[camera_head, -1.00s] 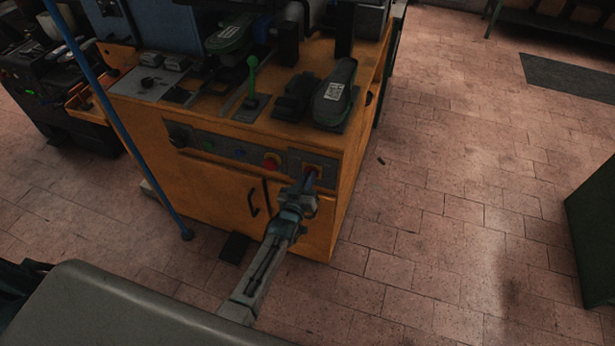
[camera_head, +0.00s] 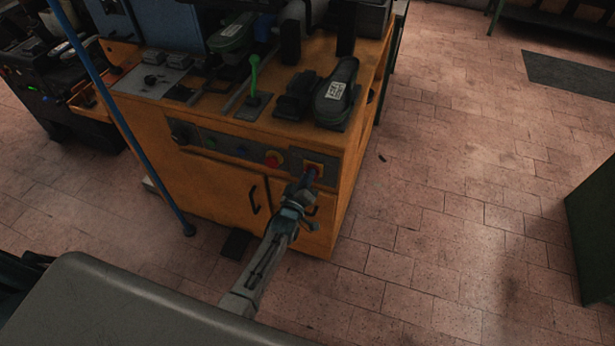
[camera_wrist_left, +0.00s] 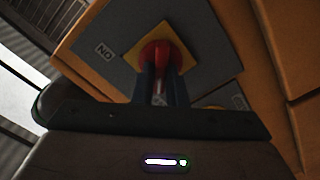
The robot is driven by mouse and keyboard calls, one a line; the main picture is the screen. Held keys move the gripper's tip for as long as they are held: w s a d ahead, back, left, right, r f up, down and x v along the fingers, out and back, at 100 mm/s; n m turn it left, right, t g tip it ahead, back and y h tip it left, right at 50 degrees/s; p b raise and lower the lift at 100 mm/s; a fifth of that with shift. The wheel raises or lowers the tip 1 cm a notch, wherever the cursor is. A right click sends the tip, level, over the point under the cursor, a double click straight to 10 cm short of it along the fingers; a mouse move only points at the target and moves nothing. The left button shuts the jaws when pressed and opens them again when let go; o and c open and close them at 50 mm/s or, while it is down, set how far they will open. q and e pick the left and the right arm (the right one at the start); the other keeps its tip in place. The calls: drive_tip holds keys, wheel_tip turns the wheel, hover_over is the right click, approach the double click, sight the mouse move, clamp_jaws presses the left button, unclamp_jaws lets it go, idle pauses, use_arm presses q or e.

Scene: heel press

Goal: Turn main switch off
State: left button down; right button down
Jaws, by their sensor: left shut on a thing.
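The main switch (camera_head: 314,165) is a red rotary knob on a yellow square plate at the right end of the orange machine's front panel. In the left wrist view the red knob (camera_wrist_left: 155,52) stands out from the yellow plate (camera_wrist_left: 181,56), with an "ON" label (camera_wrist_left: 104,50) on the grey panel to its left. My left gripper (camera_head: 311,175) is at the switch, and its two dark fingers (camera_wrist_left: 160,82) are shut on the red knob, one on each side. The fingers hide part of the knob. My right gripper is not in view.
A red button (camera_head: 273,158) sits on the panel left of the switch. A green lever (camera_head: 254,75) and black shoe-shaped parts (camera_head: 336,92) are on the machine top. A blue pole (camera_head: 130,132) stands at the left. Tiled floor (camera_head: 450,190) is clear to the right.

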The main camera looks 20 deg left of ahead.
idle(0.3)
use_arm(q)
drive_tip(key=c, duration=1.5)
unclamp_jaws()
drive_tip(key=shift+o, duration=0.2)
drive_tip(key=s+b, duration=0.1)
drive_tip(key=s, duration=1)
drive_tip(key=shift+a, duration=0.2)
